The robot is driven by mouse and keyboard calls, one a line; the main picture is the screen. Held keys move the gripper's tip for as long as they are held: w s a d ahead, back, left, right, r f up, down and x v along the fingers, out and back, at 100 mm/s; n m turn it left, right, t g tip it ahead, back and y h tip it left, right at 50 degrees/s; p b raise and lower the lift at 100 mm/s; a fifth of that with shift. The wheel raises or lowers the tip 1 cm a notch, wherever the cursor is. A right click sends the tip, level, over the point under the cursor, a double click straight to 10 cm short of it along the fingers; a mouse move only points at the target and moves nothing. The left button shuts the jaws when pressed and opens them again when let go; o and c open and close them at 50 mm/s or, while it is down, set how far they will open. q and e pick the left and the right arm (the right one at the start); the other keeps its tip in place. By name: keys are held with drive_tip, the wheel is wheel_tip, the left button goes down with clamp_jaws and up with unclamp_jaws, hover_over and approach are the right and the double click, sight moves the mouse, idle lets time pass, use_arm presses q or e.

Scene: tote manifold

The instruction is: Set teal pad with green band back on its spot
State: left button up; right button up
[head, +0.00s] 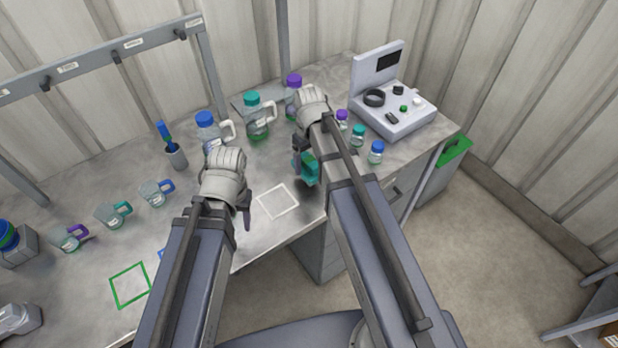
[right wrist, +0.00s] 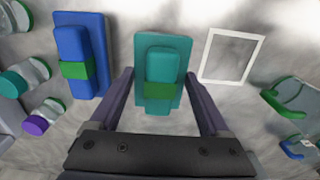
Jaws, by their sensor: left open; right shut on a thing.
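The teal pad with a green band (right wrist: 159,65) lies between the two fingers of my right gripper (right wrist: 160,78) in the right wrist view. My right gripper (head: 304,158) is shut on it, and the teal pad (head: 308,170) shows partly beside the arm in the head view. Whether it is clear of the table I cannot tell. A white square outline (head: 278,187) is marked on the table to its left; it also shows in the right wrist view (right wrist: 206,55). My left gripper (head: 243,212) is open and empty, left of that outline.
A blue pad with a green band (right wrist: 82,38) is close to the teal pad. Bottles (head: 255,117) stand behind, small capped jars (head: 376,153) at right, and a grey instrument (head: 405,113) beyond. A green outline (head: 131,285) and several mugs (head: 155,194) are at left.

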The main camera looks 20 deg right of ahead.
sight(309, 171)
use_arm(q)
drive_tip(key=shift+f+b, duration=1.9)
drive_tip(key=shift+f, duration=0.3)
use_arm(e)
drive_tip(key=shift+f, duration=2.2)
use_arm(q)
drive_tip(key=shift+r, duration=0.15)
use_arm(e)
drive_tip(key=shift+r, duration=0.15)
drive_tip(key=o, duration=1.2)
drive_tip(key=shift+f, duration=0.2)
drive_tip(key=shift+c, duration=0.2)
drive_tip(key=shift+r, duration=0.15)
wheel_tip(309, 171, up, 12)
drive_tip(key=p, duration=1.2)
drive_tip(key=shift+r, duration=0.1)
use_arm(q)
wheel_tip(309, 171, up, 12)
use_arm(e)
drive_tip(key=s+a+h, duration=0.1)
drive_tip(key=s+a, duration=0.9)
drive_tip(key=s, duration=0.4)
drive_tip(key=shift+a, duration=0.25)
